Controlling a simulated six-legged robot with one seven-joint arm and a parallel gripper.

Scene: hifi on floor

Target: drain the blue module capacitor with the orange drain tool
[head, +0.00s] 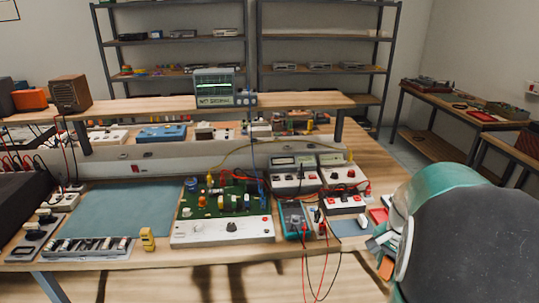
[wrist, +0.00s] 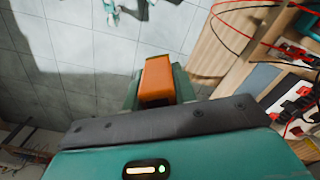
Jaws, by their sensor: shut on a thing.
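My gripper (head: 382,250) is at the right of the head view, beyond the right part of the bench and partly hidden by my own arm. It is shut on the orange drain tool (wrist: 157,80), seen in the wrist view as an orange block between the fingers. A bit of the orange tool (head: 386,268) also shows in the head view. A green circuit board (head: 222,212) on a white base stands mid-bench with several components, among them a blue cylinder (head: 191,184) at its back left corner. I cannot tell which part is the blue module capacitor. The gripper is apart from the board.
A teal multimeter (head: 295,219) with red and black leads hanging over the front edge lies right of the board. White-and-red boxes (head: 343,204) stand between it and my gripper. A blue-grey mat (head: 125,210) at left is mostly bare. An oscilloscope (head: 214,87) stands on the raised shelf.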

